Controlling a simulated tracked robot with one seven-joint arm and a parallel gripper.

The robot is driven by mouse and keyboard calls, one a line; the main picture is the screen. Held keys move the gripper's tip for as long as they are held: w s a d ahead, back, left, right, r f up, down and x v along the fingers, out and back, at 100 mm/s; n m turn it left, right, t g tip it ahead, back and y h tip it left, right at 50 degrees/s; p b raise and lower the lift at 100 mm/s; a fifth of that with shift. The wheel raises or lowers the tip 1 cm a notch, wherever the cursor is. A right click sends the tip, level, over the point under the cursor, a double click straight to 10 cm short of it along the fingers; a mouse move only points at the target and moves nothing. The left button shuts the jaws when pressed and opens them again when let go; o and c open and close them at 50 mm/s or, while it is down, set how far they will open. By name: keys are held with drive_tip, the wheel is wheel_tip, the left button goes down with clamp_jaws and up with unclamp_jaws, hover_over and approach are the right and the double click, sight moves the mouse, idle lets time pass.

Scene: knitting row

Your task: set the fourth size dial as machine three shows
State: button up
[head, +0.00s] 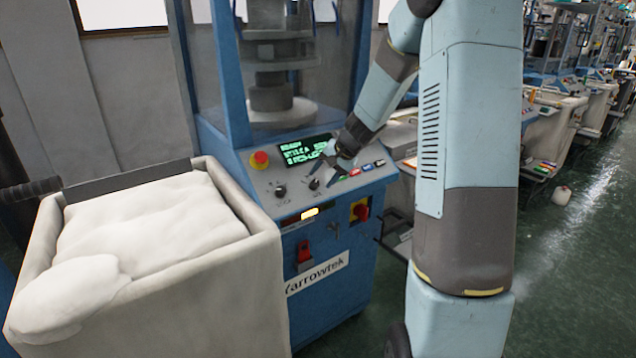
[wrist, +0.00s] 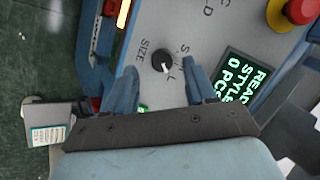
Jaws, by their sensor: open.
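The size dial (wrist: 162,62) is a round black knob with a white pointer line, beside the printed word SIZE, in the wrist view. Its pointer aims toward the lower side in that view, near small letters that are hard to read. My gripper (wrist: 163,77) is open, with one blue finger on each side of the dial; I cannot tell whether they touch it. In the head view, my gripper (head: 332,160) is over the sloping panel, just above the right-hand knob (head: 314,184). No other machine's dial setting is readable.
The panel has a green-lettered display (head: 305,150), a red emergency button (head: 260,159), another black knob (head: 280,191) and coloured push buttons (head: 367,167). A fabric-filled bin (head: 265,270) stands at left. More machines (head: 560,95) line the right, beside open green floor (head: 575,270).

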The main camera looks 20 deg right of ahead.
drive_tip(key=v, duration=1)
drive_tip(key=s+a+r+n+h, duration=0.15)
drive_tip(key=s+a+r, duration=0.25)
drive_tip(key=s, duration=0.4)
drive_tip(key=s+a+r+n+h, duration=0.1)
drive_tip(key=s+a+r+n, duration=0.25)
drive_tip(key=s, duration=0.35)
drive_tip(key=s+r+n+h, duration=0.2)
drive_tip(key=s, duration=1.4)
drive_tip(key=shift+s+r, duration=0.2)
drive_tip(key=shift+s, duration=0.15)
